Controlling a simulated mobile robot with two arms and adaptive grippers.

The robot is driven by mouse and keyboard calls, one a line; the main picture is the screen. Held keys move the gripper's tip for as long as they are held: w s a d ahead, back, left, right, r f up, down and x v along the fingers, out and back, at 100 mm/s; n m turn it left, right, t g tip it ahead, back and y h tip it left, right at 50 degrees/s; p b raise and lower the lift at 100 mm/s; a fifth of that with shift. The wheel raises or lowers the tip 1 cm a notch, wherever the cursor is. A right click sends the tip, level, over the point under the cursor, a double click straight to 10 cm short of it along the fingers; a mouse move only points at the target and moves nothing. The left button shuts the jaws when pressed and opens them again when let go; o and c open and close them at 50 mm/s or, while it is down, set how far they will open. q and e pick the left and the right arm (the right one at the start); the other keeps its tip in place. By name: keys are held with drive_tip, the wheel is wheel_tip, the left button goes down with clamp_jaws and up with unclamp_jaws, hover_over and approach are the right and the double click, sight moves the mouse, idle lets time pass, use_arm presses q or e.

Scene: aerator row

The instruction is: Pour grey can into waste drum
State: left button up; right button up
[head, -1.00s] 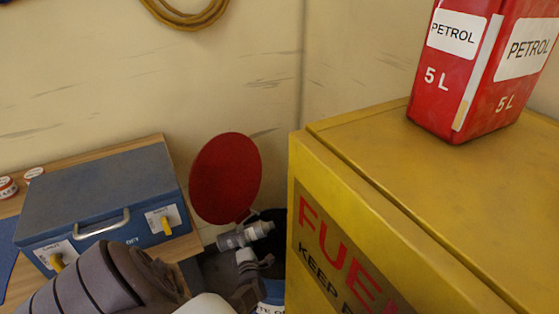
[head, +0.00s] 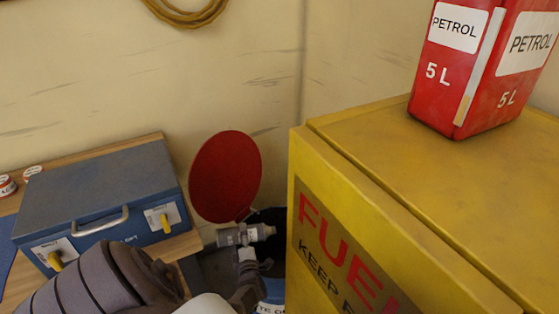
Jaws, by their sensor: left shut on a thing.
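The grey can (head: 238,237) lies on its side in the air, with its narrower end to the right, over the dark mouth of the waste drum. My left gripper (head: 249,257) is shut on the can from below; the fingertips are small and partly hidden. The waste drum (head: 273,291) is blue with a partly visible white label, and its red round lid (head: 225,177) stands open behind the can. The yellow cabinet hides the drum's right side, and my arm hides part of its front. No stream from the can is visible. My right gripper is out of view.
A yellow fuel cabinet (head: 430,190) stands close on the right, with a red petrol can (head: 470,75) on top. A blue toolbox (head: 100,195) sits on a wooden bench at left. A hose coil (head: 185,14) hangs on the wall.

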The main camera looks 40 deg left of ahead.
sight(253, 229)
use_arm(q)
drive_tip(key=shift+w+r+m, duration=0.1)
drive_tip(key=shift+r+m, duration=0.1)
drive_tip(key=shift+m, duration=0.4)
drive_tip(key=shift+w+d, duration=0.15)
idle(0.3)
drive_tip(key=shift+f, duration=0.1)
drive_tip(key=shift+w+d+r, duration=0.1)
drive_tip(key=shift+w+r, duration=0.1)
idle(0.7)
drive_tip(key=shift+w+d+r+m+p, duration=0.15)
drive_tip(key=shift+w+r+m+p, duration=0.05)
drive_tip(key=shift+r+m+p, duration=0.65)
idle(1.5)
drive_tip(key=shift+w+d+r+m+p, duration=0.2)
drive_tip(key=shift+w+r+m+p, duration=0.1)
drive_tip(key=shift+r+m+p, duration=0.3)
drive_tip(key=shift+w+d+r+m+p, duration=0.2)
drive_tip(key=shift+w+r+m+p, duration=0.15)
drive_tip(key=shift+r+m, duration=0.35)
idle(0.7)
drive_tip(key=shift+w+d+r+m+p, duration=0.15)
drive_tip(key=shift+r+m+p, duration=0.2)
drive_tip(key=shift+m+p, duration=0.1)
drive_tip(key=shift+w+d+r+m, duration=0.25)
drive_tip(key=shift+w+r+m, duration=0.2)
drive_tip(key=shift+m, duration=0.25)
drive_tip(key=shift+r+p, duration=0.15)
drive_tip(key=shift+p, duration=0.15)
